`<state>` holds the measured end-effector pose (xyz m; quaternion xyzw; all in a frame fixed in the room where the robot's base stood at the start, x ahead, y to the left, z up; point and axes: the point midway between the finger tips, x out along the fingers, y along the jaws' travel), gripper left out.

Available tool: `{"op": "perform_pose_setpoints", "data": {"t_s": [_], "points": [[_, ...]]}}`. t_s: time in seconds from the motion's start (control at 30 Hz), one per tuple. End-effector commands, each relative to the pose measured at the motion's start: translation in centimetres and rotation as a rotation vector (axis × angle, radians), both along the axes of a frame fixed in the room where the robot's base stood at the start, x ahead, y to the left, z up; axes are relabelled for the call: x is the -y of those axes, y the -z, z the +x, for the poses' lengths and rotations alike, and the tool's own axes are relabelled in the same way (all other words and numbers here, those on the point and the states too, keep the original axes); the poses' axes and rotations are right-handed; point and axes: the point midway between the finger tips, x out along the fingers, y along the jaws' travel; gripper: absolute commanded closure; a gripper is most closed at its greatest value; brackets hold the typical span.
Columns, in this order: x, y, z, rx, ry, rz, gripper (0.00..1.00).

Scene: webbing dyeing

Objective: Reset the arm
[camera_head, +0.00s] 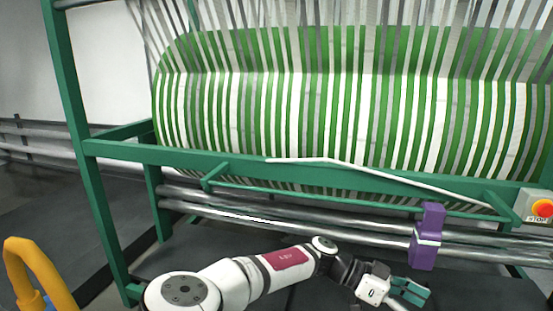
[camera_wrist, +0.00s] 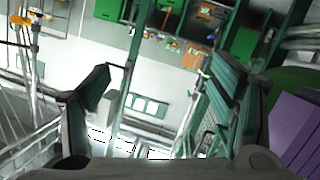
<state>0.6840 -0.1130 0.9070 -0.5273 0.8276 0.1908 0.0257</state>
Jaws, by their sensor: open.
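My arm stretches across the bottom of the head view, low in front of the green machine frame. My gripper (camera_head: 409,291) is at its right end, pointing right, below the purple block on the rails. In the wrist view my gripper (camera_wrist: 160,110) is open, its two dark fingers wide apart with nothing between them. A purple object (camera_wrist: 294,130) shows at the right edge of the wrist view, beside the right finger.
A green-framed machine (camera_head: 240,162) holds a large roll of green and white webbing (camera_head: 300,110). A purple block (camera_head: 427,237) sits on metal rails (camera_head: 290,222). A red stop button (camera_head: 542,209) is at the right. A yellow bent post (camera_head: 38,268) stands at lower left.

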Motion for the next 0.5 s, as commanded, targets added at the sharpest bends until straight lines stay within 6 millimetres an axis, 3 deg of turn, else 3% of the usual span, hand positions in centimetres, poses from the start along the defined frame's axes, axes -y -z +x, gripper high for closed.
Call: {"op": "perform_pose_setpoints", "data": {"t_s": [0.27,0.5], "points": [[0.0,1.1,-4.4,-0.147,0.075,0.407,0.22],[-2.1,0.7,-7.2,-0.24,0.029,0.785,0.22]]}}
